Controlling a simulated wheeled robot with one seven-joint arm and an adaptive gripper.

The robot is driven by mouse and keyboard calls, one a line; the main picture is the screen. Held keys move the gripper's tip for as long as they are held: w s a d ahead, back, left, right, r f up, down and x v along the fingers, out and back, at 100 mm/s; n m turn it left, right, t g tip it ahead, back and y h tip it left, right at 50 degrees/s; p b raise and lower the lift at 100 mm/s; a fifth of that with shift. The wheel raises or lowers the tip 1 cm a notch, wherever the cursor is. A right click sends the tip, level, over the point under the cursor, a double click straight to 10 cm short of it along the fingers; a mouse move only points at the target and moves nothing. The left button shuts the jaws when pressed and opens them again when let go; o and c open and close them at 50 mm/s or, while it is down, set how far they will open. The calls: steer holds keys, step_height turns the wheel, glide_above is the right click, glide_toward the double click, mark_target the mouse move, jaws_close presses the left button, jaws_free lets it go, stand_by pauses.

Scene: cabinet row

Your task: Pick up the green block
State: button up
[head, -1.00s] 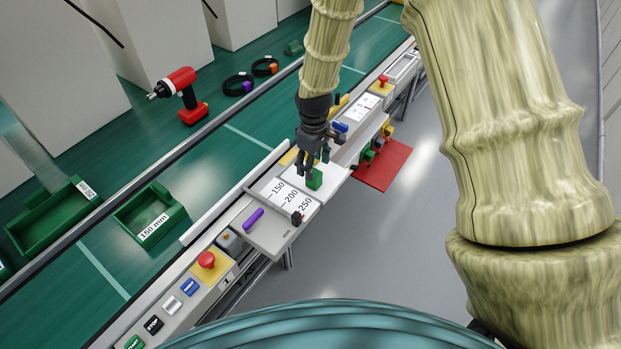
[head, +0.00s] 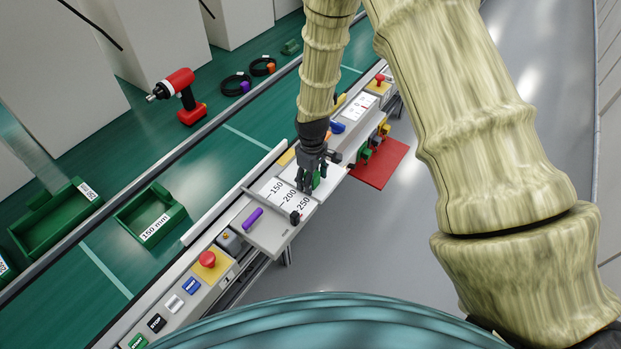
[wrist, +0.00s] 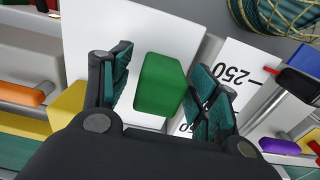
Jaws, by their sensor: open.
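The green block (wrist: 162,84) sits on a white surface beside the printed 150/200/250 scale. In the wrist view it lies between the two fingers of my gripper (wrist: 160,88), with a gap visible on each side. In the head view my gripper (head: 311,184) is low over the white surface. There the green block (head: 316,178) shows partly behind the fingers. My gripper is open, and the block still appears to rest on the surface.
A purple handle (head: 253,217) and a black knob (head: 295,217) are close by on the scale plate. A red plate (head: 380,165) juts out to the right. Green bins (head: 150,213), a red drill (head: 180,92) and a red button (head: 207,259) lie farther left.

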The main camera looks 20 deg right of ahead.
steer(key=c, duration=1.2)
steer(key=shift+o, duration=0.2)
steer(key=shift+r, duration=0.15)
